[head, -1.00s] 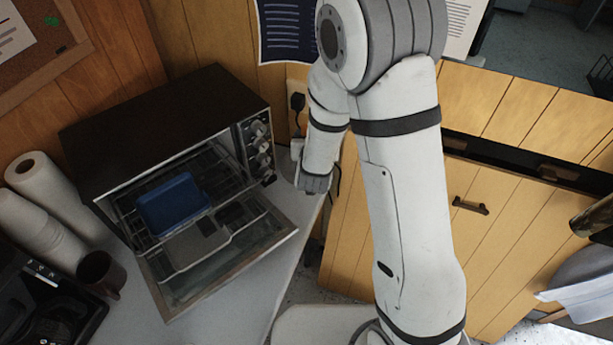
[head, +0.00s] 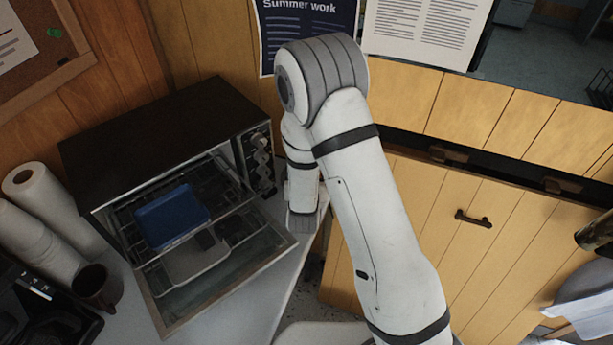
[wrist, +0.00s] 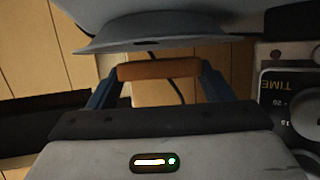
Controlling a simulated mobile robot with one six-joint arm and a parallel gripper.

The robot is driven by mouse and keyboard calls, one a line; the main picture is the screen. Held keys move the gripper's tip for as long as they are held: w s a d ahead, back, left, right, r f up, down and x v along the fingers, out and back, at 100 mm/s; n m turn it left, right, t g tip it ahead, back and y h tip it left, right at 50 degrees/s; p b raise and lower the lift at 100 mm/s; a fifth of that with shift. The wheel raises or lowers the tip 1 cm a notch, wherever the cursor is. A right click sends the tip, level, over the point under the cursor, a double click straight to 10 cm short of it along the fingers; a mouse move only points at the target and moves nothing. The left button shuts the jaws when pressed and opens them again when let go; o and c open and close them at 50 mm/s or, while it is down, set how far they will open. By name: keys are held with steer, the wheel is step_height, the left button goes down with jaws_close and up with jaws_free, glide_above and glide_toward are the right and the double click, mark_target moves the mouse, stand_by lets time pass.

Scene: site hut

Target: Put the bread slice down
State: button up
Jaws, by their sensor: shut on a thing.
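My gripper (wrist: 158,82) shows in the wrist view with its two blue fingers shut on the bread slice (wrist: 158,69). The slice is seen edge-on as an orange-brown bar between the fingertips. In the head view my arm reaches down to the right of the toaster oven; the fingers and the slice cannot be made out there.
The toaster oven (head: 165,135) stands on the white counter (head: 252,295) with its door (head: 225,278) down. A blue container (head: 172,215) sits in its opening. The oven's dial panel (wrist: 288,95) is close on the right in the wrist view. Paper rolls (head: 45,195) and a dark mug (head: 97,285) stand left.

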steer(key=shift+f, duration=0.2)
steer(key=shift+f+b, duration=0.3)
steer(key=shift+b, duration=0.2)
steer(key=shift+s+f+b, duration=0.15)
steer(key=shift+f+b, duration=0.1)
steer(key=shift+b, duration=0.15)
steer(key=o, duration=1)
steer(key=shift+s+d+f, duration=0.1)
steer(key=shift+f, duration=0.1)
steer(key=shift+r+p, duration=0.5)
steer(key=shift+p, duration=0.2)
steer(key=shift+s+r, duration=0.1)
steer(key=shift+r, duration=0.15)
steer(key=v, duration=0.5)
steer(key=shift+s+r+b, duration=0.2)
steer(key=shift+s+b, duration=0.1)
steer(key=shift+s, duration=0.05)
steer(key=shift+s+r, duration=0.25)
steer(key=shift+s, duration=0.25)
